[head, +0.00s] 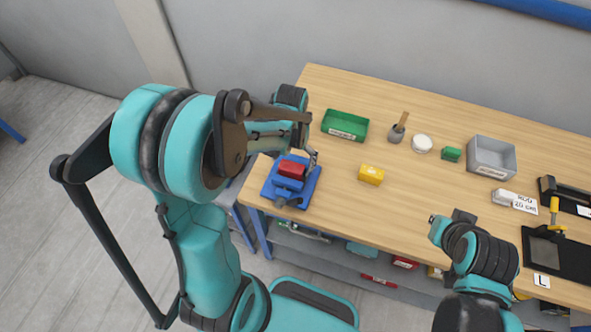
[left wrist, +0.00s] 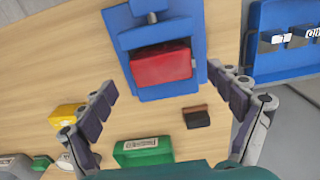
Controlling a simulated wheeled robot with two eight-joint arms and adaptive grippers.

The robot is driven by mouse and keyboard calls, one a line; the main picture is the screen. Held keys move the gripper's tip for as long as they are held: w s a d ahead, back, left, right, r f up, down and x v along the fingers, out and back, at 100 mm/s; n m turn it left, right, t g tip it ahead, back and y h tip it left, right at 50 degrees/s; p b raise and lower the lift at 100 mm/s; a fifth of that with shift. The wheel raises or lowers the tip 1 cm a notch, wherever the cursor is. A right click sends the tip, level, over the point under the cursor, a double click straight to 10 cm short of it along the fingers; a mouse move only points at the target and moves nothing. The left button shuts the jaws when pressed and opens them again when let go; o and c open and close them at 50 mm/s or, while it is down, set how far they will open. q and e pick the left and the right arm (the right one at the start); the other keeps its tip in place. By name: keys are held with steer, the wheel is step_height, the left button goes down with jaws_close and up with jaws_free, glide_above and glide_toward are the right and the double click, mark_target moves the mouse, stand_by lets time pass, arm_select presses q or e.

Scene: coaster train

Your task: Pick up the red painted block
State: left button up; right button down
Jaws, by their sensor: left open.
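The red painted block (head: 291,169) sits in a blue vise-like fixture (head: 270,190) at the near left end of the wooden table. In the left wrist view the red block (left wrist: 161,66) lies between the jaws of the blue fixture (left wrist: 192,85), ahead of my fingers. My left gripper (head: 312,156) is beside the fixture in the head view, partly hidden by my arm. In the left wrist view my left gripper (left wrist: 172,98) is open and empty, its fingers apart on either side below the block. My right arm is at the lower right, and its gripper's fingers cannot be made out.
A yellow block (head: 371,175) lies right of the fixture. A green bin (head: 345,125), a grey cup with a wooden handle (head: 397,133), a white round item (head: 422,144), a small green block (head: 450,154) and a grey bin (head: 491,157) stand farther back. The table's middle front is clear.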

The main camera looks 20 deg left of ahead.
mark_target(292, 167)
arm_select(q)
step_height(292, 167, down, 4)
steer(key=shift+a+f+b, duration=0.1)
steer(key=shift+b, duration=0.35)
steer(key=c, duration=1.6)
steer(key=shift+r, duration=0.2)
